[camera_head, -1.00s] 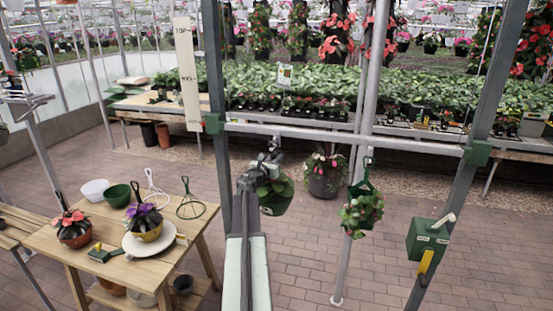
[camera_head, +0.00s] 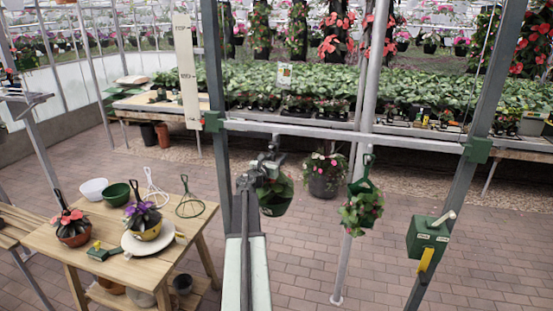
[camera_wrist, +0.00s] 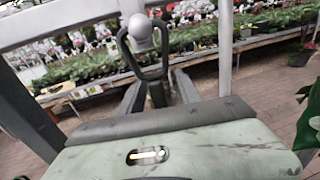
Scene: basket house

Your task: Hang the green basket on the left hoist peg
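The green basket (camera_head: 275,206), a green pot with leafy plants, hangs below the left part of the hoist crossbar (camera_head: 330,134). In the wrist view its dark hanger loop (camera_wrist: 163,50) is around the left peg, whose pale round end (camera_wrist: 140,32) shows inside the loop. My gripper (camera_head: 264,165) is at the hanger, above the pot. In the wrist view my gripper (camera_wrist: 158,92) has its two fingers spread, with the hanger's stem between them and gaps on both sides. My arm partly hides the basket in the head view.
A second planted basket (camera_head: 361,208) hangs on the right side of the bar. Grey posts stand left and right, the right one with a green winch box (camera_head: 428,237). A wooden table (camera_head: 90,240) with potted flowers and bowls stands at left. The brick floor is clear at right.

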